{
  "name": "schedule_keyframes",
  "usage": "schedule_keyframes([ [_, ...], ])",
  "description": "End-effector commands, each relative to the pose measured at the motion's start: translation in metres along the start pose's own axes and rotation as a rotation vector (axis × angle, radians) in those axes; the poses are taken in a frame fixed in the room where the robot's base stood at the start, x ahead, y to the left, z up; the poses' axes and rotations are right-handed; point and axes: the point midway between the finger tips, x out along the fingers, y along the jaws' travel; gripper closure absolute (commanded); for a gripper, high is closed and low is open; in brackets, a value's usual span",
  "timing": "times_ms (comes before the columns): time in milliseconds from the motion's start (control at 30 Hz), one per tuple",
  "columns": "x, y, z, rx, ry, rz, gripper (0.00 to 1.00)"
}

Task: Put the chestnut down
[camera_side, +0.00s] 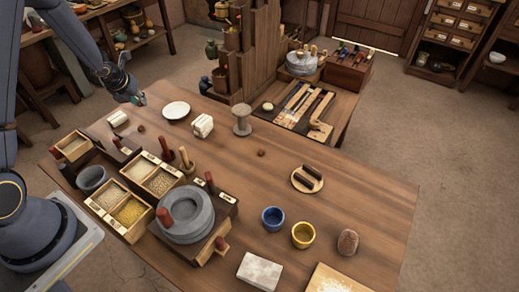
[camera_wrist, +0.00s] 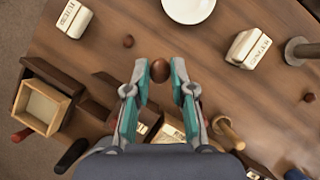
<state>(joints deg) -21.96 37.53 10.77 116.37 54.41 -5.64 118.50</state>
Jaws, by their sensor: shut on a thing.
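My gripper (camera_wrist: 160,66) is shut on a brown chestnut (camera_wrist: 160,71), held between its two teal fingertips. In the side view my gripper (camera_side: 140,99) is over the table's far left part, above its surface; the held chestnut cannot be made out there. A second chestnut (camera_side: 141,127) lies on the wood between a cream block and the white plate; it also shows in the wrist view (camera_wrist: 128,40). A third chestnut (camera_side: 261,152) lies alone near the table's middle, and at the right edge of the wrist view (camera_wrist: 309,97).
The wooden table (camera_side: 340,215) has bare wood around the third chestnut. The white plate (camera_side: 175,110), two cream blocks (camera_side: 117,119) (camera_side: 202,126) and a spool (camera_side: 242,120) stand along the far side. Grain boxes (camera_side: 130,212) and a stone quern (camera_side: 187,214) fill the near left.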

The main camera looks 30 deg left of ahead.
Motion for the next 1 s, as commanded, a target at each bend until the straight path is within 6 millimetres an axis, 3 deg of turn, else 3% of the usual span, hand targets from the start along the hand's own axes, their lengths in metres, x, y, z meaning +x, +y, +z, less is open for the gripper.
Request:
schedule_keyframes([
  [167, 0.01, 0.003, 0.011, 0.01, -0.002, -0.005, 0.93],
  [500, 0.089, -0.009, 0.062, 0.007, 0.001, -0.006, 0.93],
  [700, 0.135, -0.013, 0.069, 0.009, 0.0, -0.006, 0.93],
  [1000, 0.167, -0.015, 0.067, 0.011, 0.003, -0.004, 0.93],
])
